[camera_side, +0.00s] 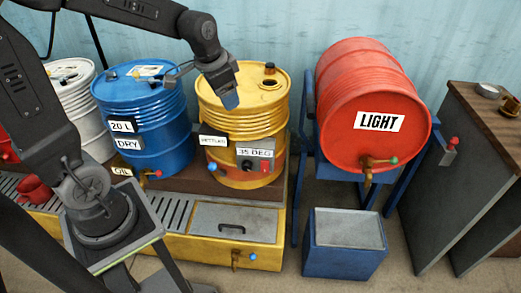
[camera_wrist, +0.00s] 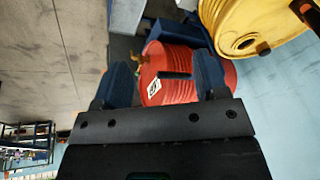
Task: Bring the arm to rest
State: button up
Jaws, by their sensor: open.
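My gripper (camera_side: 230,101) hangs in front of the left part of the yellow drum's top in the side view; its exact height above the drum is hard to tell. In the wrist view my gripper (camera_wrist: 161,72) has its two dark blue fingers spread apart with nothing held between them. The yellow drum (camera_side: 240,118) stands upright, marked "35 DEG", with a hole and a small dark cap on its top. It also shows at the upper right of the wrist view (camera_wrist: 225,15). The red drum (camera_wrist: 180,60) shows beyond the fingers.
The red "LIGHT" drum (camera_side: 345,85) lies tilted on a blue stand, its tap above a blue bin (camera_side: 342,262). A blue drum (camera_side: 160,140) and a white drum (camera_side: 80,110) stand left. A dark cabinet (camera_side: 465,150) stands right. The floor at right is clear.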

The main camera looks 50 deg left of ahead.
jog(key=s+d+r+n+t, duration=0.1)
jog(key=s+d+r, duration=0.1)
jog(key=s+d, duration=0.2)
jog(key=s+d+r+n+t+h, duration=0.1)
jog(key=s+d+r, duration=0.2)
jog(key=s, duration=0.7)
jog(key=shift+s+d, duration=0.15)
jog(key=shift+d, duration=1)
